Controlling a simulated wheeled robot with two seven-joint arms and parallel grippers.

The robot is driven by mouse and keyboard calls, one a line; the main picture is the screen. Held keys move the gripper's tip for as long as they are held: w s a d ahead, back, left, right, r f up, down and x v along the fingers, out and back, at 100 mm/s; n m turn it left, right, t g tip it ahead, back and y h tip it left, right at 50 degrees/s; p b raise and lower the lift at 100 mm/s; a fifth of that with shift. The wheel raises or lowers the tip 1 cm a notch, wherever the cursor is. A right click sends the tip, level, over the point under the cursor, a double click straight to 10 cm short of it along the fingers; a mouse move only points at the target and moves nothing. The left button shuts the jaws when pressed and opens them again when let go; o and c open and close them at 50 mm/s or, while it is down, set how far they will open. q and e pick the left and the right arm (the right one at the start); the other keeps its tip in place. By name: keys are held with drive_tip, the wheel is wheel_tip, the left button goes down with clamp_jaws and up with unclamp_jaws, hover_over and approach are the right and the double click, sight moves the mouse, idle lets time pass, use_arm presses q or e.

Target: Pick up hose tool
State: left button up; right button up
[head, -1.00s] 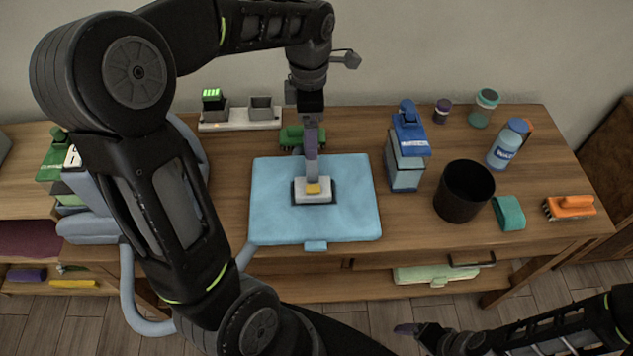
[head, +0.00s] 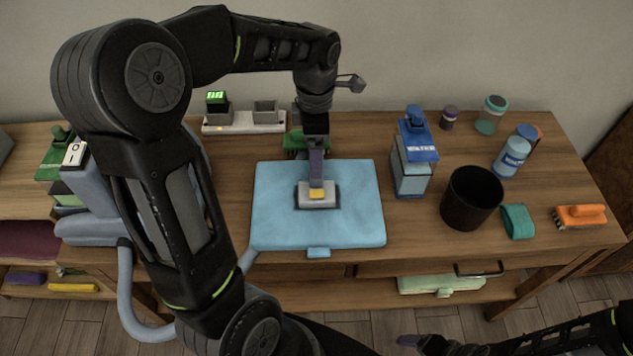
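A small pale grey tool head with a yellow part (head: 317,196), apparently the hose tool, is on the light blue cushion (head: 275,222), with a dark border around it. My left gripper (head: 316,182) points down right over it, its fingers overlapping the tool in the picture. I see the fingers edge-on, so I cannot tell whether they are closed on it. A blue-grey hose (head: 128,290) runs from the machine (head: 92,228) at left; my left arm hides part of it. My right gripper (head: 408,341) is at the bottom edge, partly cut off, away from the table.
A charger (head: 243,122) is at the back wall.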

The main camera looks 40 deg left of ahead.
use_arm(q)
drive_tip(key=shift+f, duration=0.1)
wheel_tip(320, 180, down, 5)
drive_tip(key=shift+f+p, duration=0.1)
drive_tip(key=shift+p, duration=0.35)
drive_tip(key=shift+c, duration=0.5)
clamp_jaws()
wheel_tip(320, 180, up, 10)
drive_tip(key=shift+d+r+b, duration=0.1)
drive_tip(key=shift+r+b, duration=0.05)
drive_tip(key=shift+b, duration=0.2)
idle(0.8)
idle(0.4)
